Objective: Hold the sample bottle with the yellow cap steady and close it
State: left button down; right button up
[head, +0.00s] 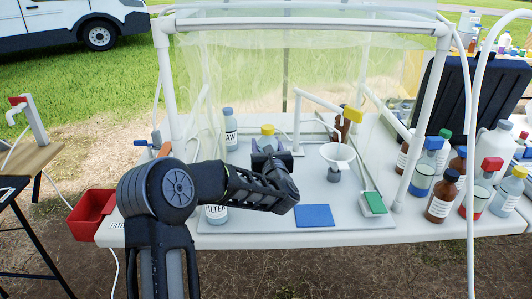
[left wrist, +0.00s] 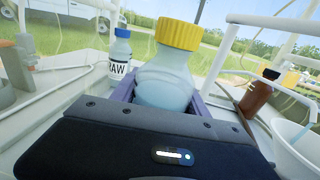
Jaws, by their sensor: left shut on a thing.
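The sample bottle (head: 268,141) is pale blue and translucent, with a yellow cap (head: 268,129). It stands on the white table inside the clear enclosure. In the left wrist view the bottle (left wrist: 166,84) looks slightly tilted, with the ribbed yellow cap (left wrist: 180,33) on its mouth; I cannot tell how tight the cap is. My left gripper (head: 272,157) is shut on the bottle's lower body, which the gripper partly hides. My right gripper is in neither view.
White frame posts (head: 427,100) and several bottles stand farther right.

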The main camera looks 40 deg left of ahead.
pick_arm(q)
jog(key=shift+f, duration=1.25)
jog(key=c, duration=1)
grip_release()
jog(key=shift+f, duration=0.15)
jog(key=shift+c, duration=0.2)
jog(key=o, duration=0.5)
jog(key=shift+c, duration=0.2)
jog(key=v, duration=1.2)
jog(key=shift+b, duration=0.4)
jog(key=shift+r, duration=0.2)
